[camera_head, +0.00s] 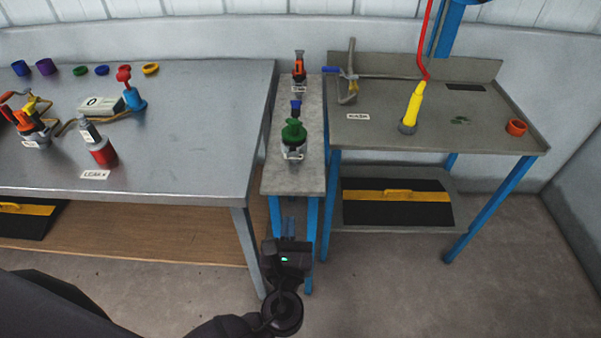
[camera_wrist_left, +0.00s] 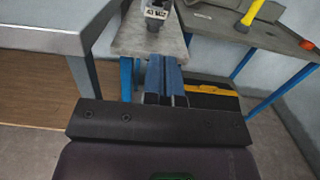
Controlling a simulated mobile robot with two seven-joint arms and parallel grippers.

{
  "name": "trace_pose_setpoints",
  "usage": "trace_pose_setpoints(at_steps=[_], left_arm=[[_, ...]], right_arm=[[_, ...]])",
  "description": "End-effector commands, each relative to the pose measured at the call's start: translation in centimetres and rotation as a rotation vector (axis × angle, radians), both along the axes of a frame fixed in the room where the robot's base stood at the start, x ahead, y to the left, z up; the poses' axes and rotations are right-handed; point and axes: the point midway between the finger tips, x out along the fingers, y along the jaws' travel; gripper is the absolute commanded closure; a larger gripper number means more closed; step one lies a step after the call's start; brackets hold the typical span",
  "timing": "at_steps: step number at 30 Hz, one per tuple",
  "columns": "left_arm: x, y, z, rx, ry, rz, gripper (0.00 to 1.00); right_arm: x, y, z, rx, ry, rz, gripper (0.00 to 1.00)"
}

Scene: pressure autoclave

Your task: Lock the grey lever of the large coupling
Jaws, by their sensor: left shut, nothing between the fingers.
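The coupling (camera_head: 293,138) with a green top, a small blue piece and a grey metal lever on its front stands upright on the narrow grey table. I take it as the large coupling. Its grey lower part shows at the top of the left wrist view (camera_wrist_left: 156,12), where the green top is cut off. I cannot tell the lever's exact position. My left gripper (camera_head: 288,226) is shut and empty, in front of and below the table's front edge, apart from the coupling. Its blue fingers show together in the left wrist view (camera_wrist_left: 165,72). My right gripper is not seen.
A smaller orange-and-black fitting (camera_head: 299,68) stands farther back on the narrow table (camera_head: 275,180). A steel workbench (camera_head: 200,130) with several fittings is on the left. A grey table (camera_head: 440,140) with a yellow-handled hose is on the right. Blue legs stand near my gripper.

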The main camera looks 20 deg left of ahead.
Motion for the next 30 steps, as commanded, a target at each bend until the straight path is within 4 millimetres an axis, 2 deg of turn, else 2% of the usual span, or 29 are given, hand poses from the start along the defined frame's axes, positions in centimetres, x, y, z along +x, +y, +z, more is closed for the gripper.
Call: trace_pose_setpoints(at_steps=[10,14,20,30], left_arm=[[0.1,0.0,0.1,0.006,-0.002,0.0,1.0],[0.7,0.1,0.1,0.005,-0.003,0.0,1.0],[3.3,0.9,0.4,0.007,-0.004,-0.001,1.0],[9.1,2.5,0.9,0.005,-0.004,-0.001,1.0]], right_arm=[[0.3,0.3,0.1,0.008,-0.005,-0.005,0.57],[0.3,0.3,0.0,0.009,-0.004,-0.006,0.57],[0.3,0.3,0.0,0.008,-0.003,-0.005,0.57],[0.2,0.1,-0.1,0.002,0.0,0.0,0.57]])
